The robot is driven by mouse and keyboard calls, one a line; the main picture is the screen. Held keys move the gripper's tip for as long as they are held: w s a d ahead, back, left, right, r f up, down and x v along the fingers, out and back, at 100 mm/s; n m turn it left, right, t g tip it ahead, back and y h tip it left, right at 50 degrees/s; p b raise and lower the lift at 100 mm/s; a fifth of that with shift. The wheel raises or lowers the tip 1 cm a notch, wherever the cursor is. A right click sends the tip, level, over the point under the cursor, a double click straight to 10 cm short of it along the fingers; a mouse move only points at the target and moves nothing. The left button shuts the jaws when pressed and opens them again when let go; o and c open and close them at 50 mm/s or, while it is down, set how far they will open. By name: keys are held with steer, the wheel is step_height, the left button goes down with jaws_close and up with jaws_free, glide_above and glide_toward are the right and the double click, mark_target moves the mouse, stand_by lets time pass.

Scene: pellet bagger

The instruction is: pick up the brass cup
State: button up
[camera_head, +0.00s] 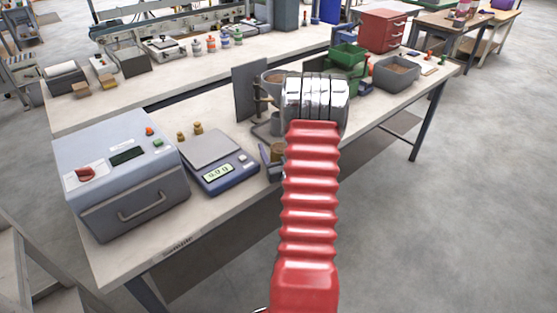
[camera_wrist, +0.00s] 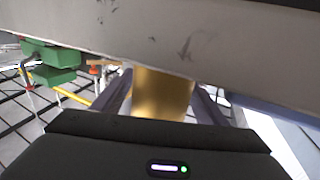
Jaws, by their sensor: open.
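The brass cup (camera_wrist: 163,93) shows in the wrist view as a plain gold-brown wall between the two dark fingers of my open gripper (camera_wrist: 162,98). Narrow gaps seem to lie on both sides of it; contact cannot be made out. A pale scuffed surface hides its upper part in that view, and the gripper body hides its lower part. In the head view, a small part of the brass cup (camera_head: 277,150) shows beside a dark finger, just right of the scale. My silver wrist and red arm cover much of that spot.
A digital scale (camera_head: 222,168) with small brass weights and a grey machine (camera_head: 120,170) stand to the left. An upright grey panel (camera_head: 249,92) stands behind the cup. Green bins (camera_head: 345,60) and a grey tray (camera_head: 397,72) lie to the right on the bench.

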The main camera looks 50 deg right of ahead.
steer(key=shift+c, duration=0.7)
steer(key=c, duration=1)
steer(key=shift+r, duration=0.15)
steer(key=shift+c, duration=0.2)
step_height(320, 180, up, 10)
